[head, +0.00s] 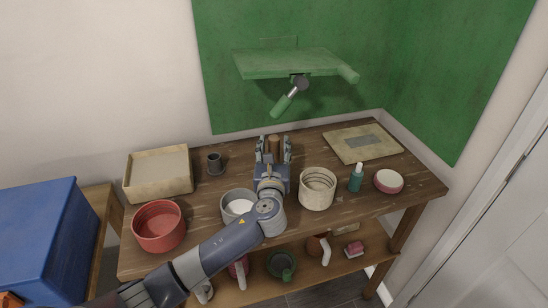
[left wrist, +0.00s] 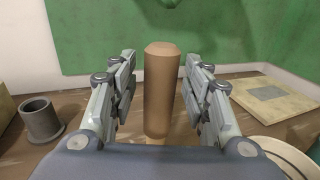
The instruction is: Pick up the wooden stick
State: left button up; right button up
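The wooden stick (left wrist: 161,90) is a brown, upright, roughly cylindrical piece on the wooden table. In the left wrist view it stands between the two fingers of my left gripper (left wrist: 160,95), with a visible gap on each side. In the head view the stick (head: 274,145) shows between the fingertips of my left gripper (head: 273,148). The gripper is open around it, low over the table. The stick's lower end is partly hidden by the gripper's body. My right gripper is not in view.
The wooden table (head: 225,188) also holds a beige tray (head: 160,195), a dark cup (head: 215,165), a red pot (head: 158,227), a grey bowl (head: 228,212), a woven basket (head: 317,190), a teal bottle (head: 356,178) and a flat board (head: 390,151). A green shelf (head: 290,64) hangs above.

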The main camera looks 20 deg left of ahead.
pick_arm(q)
grip_shut()
